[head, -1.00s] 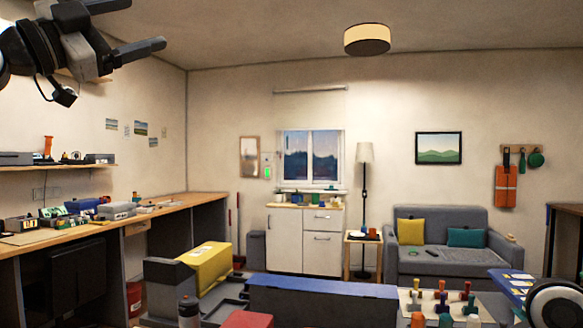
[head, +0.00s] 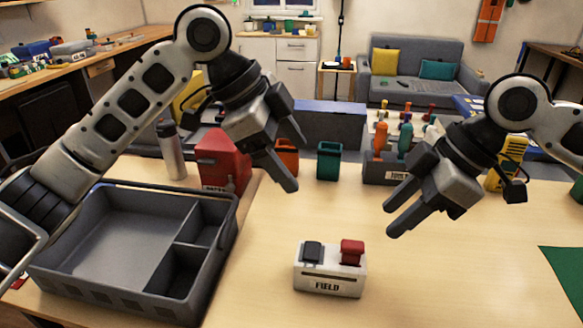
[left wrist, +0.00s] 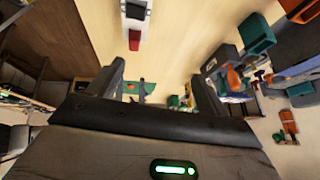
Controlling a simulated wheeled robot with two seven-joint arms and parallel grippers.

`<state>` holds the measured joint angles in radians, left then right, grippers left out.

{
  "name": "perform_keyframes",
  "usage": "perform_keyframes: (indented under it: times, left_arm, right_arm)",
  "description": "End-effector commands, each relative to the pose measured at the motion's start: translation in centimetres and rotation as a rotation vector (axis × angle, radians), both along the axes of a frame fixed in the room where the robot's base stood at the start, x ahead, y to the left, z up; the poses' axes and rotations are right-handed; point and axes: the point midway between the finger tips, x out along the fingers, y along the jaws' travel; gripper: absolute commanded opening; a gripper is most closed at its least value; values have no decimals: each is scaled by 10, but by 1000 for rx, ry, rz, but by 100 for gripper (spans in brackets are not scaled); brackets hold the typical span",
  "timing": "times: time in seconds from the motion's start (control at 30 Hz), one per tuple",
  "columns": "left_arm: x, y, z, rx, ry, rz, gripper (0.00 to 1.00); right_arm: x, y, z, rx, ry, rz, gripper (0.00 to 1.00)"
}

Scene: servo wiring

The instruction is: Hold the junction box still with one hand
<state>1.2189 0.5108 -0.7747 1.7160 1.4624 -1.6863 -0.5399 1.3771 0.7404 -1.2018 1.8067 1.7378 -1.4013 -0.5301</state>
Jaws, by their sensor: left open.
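The junction box, a small white box (head: 313,281) labelled FIELD, sits upright on the table in the head view, with a black part and a red part on top. It also shows at the top of the left wrist view (left wrist: 135,24). My left gripper (head: 295,163) is open and empty, above and behind the box, apart from it. Its two fingers also show in the left wrist view (left wrist: 160,76). My right gripper (head: 392,216) is open and empty, up and to the right of the box, not touching it.
A grey divided tray (head: 115,281) stands on the left, with a red container (head: 224,158) and a bottle (head: 171,150) behind. A green bin (head: 329,161) and a tool holder (head: 378,172) stand at the back. A green mat (head: 567,275) lies right. The table around the box is clear.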

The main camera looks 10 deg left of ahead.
Motion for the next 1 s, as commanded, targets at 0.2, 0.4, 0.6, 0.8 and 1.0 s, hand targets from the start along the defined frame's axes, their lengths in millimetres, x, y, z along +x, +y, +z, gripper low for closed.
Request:
perform_keyframes:
  times: [0.2,0.4,0.6,0.8,1.0]
  left_arm:
    - [-29,-9,-42,117,128,-39,78]
    - [-33,-15,-60,133,147,-43,78]
    - [-34,-29,-93,131,146,-44,78]
    - [-34,-45,-130,129,144,-44,78]
    - [-34,-59,-164,130,143,-43,78]
  right_arm:
    - [0,0,0,0,0,0,36]
    - [0,0,0,0,0,0,36]
    - [0,0,0,0,0,0,36]
    - [0,0,0,0,0,0,36]
    - [0,0,0,0,0,0,36]
